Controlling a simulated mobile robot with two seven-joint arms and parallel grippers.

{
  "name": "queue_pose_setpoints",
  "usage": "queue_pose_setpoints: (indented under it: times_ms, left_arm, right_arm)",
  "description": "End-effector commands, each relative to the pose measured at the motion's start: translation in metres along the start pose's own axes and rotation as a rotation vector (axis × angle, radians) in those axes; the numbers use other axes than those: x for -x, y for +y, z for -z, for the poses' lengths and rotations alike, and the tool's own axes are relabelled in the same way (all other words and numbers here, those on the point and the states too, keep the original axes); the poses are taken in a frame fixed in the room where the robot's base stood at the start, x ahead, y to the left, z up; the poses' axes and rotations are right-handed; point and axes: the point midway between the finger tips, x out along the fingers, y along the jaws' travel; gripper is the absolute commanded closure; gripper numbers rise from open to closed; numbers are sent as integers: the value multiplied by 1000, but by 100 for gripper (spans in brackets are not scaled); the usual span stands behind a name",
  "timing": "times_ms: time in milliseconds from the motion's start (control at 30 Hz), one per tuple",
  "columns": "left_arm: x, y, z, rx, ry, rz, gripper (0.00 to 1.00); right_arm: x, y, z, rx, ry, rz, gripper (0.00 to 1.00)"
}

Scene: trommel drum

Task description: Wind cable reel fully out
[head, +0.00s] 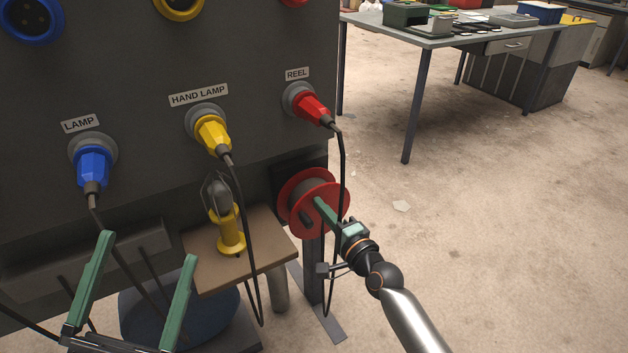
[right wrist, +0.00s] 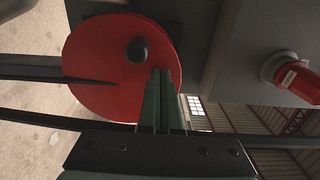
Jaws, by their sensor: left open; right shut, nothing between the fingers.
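The cable reel (head: 292,190) has red round flanges and is mounted at the panel's lower right corner. In the right wrist view the red disc (right wrist: 88,60) shows face-on, with a dark round knob (right wrist: 137,50) standing out near its edge. My right gripper (head: 319,204) is shut and empty in front of the reel. In the right wrist view its green fingertips (right wrist: 161,72) overlap the disc, just beside the knob; I cannot tell whether they touch it. My left gripper (head: 148,246) is open and empty, low at the left, away from the reel.
A red plug (head: 312,108) sits in the REEL socket, its black cable hanging past the reel. Yellow (head: 212,134) and blue (head: 93,166) plugs sit further left. A yellow hand lamp (head: 230,232) stands on a small shelf (head: 265,245). A workbench (head: 450,35) stands behind; the floor between is clear.

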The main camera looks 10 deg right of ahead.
Motion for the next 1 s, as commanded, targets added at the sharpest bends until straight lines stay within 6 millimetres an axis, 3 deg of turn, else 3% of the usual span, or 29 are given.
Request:
queue_pose_setpoints:
  times_ms: [700, 933, 1000]
  left_arm:
    - [-17, -9, 21, 0, 0, 0, 0]
    - [-16, -9, 21, 0, 0, 0, 0]
    - [-16, -9, 21, 0, 0, 0, 0]
  right_arm:
    - [0, -46, 36, 2, 3, 1, 100]
    - [0, -47, 39, 1, 2, -1, 100]
    - [0, -47, 39, 1, 2, -1, 94]
